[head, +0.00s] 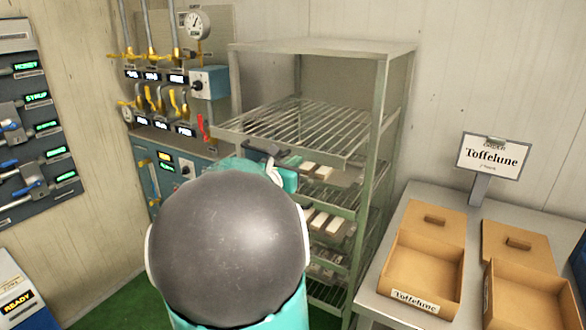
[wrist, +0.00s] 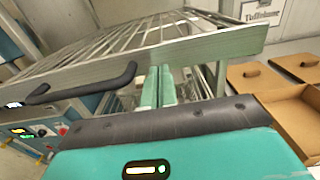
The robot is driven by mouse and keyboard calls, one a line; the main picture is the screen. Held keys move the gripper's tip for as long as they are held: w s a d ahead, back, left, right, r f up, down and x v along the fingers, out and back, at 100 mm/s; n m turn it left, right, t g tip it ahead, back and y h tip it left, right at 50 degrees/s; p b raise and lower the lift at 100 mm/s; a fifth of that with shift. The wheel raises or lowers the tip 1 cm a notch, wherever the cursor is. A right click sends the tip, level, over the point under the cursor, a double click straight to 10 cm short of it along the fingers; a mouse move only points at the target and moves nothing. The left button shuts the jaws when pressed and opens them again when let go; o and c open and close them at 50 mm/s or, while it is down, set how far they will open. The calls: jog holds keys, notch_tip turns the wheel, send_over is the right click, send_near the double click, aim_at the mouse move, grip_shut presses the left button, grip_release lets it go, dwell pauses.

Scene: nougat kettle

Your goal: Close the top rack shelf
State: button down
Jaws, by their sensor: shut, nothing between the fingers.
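The top rack shelf (head: 300,125) is a wire-grid shelf that sticks out from the front of the green-grey metal rack (head: 381,120). In the wrist view its front bar (wrist: 205,52) crosses the picture, with a black handle (wrist: 85,88) on its left part. The handle (head: 262,150) also shows in the head view, partly behind my arm. My gripper (wrist: 158,72) is shut and empty, its fingertips close to the front bar, right of the handle. I cannot tell whether they touch the bar. In the head view my arm hides most of the gripper.
Lower rack shelves hold pale blocks (head: 325,222). A table (head: 405,205) at right carries open cardboard boxes (head: 425,270) and a Toffelune sign (head: 492,157). Valve and switch panels (head: 160,90) stand left of the rack. A wall panel (head: 40,125) is at far left.

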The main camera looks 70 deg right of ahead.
aim_at(321, 142)
jog(key=s+d, duration=0.1)
jog(key=d, duration=0.9)
jog(key=s+d, duration=0.1)
jog(key=d, duration=0.4)
jog(key=shift+s+r, duration=0.25)
jog(key=shift+s, duration=0.05)
jog(key=shift+s, duration=0.1)
